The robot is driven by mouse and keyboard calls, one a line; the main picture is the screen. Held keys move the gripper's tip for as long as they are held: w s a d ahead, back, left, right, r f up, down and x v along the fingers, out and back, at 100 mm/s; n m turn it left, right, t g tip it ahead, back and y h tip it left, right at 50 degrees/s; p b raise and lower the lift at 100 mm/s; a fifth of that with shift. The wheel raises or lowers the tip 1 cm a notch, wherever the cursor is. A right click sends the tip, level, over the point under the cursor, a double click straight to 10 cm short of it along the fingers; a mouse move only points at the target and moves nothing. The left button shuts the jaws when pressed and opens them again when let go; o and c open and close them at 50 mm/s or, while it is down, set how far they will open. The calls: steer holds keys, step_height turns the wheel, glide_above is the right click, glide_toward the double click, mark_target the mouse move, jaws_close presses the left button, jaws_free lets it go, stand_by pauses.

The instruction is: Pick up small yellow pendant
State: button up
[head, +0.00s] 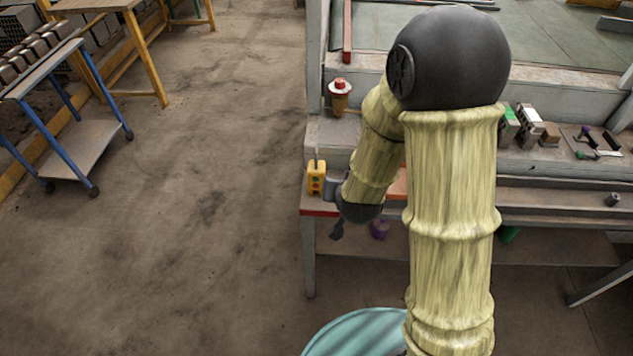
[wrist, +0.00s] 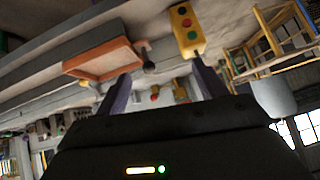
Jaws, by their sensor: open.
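The small yellow pendant (head: 317,178) is a box with red, yellow and green buttons. In the head view it stands at the left front corner of the grey bench, with a thin stem above it. It also shows in the wrist view (wrist: 187,28), near the top, beyond the right finger. My gripper (head: 335,208) is just right of and below the pendant in the head view, partly hidden by my wrist. In the wrist view my gripper (wrist: 162,82) has its two dark fingers apart, with nothing held between them.
An orange tray (wrist: 105,60) lies left of the pendant in the wrist view. A red-topped yellow object (head: 340,97) stands farther back on the bench. A purple object (head: 380,230) is below the bench's front edge. A blue-legged cart (head: 80,145) stands left. The floor between is clear.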

mark_target(316, 175)
steer(key=s+a+f+t+h+b, duration=0.1)
steer(key=s+a+f+t+b, duration=0.1)
steer(key=a+f+t+b, duration=0.2)
steer(key=a+f+t, duration=0.3)
steer(key=t, duration=0.2)
steer(key=shift+s+a+f+n+b, duration=0.3)
steer(key=shift+a+f+n+b, duration=0.05)
steer(key=shift+n, duration=0.05)
steer(key=shift+w+f+b, duration=0.1)
steer(key=shift+w+b, duration=0.05)
steer(key=shift+b, duration=0.25)
steer(key=w+b, duration=0.1)
steer(key=b, duration=0.2)
steer(key=shift+f+h, duration=0.2)
steer(key=shift+h, duration=0.2)
steer(key=b, duration=0.2)
steer(key=shift+w+b, duration=0.25)
steer(key=shift+b, duration=0.15)
steer(key=b, duration=0.5)
steer(key=shift+w+r, duration=0.1)
steer(key=shift+w, duration=0.25)
steer(key=w+p, duration=0.1)
steer(key=w, duration=0.8)
steer(key=shift+w+d+r+p, duration=0.2)
steer(key=shift+w+p, duration=0.2)
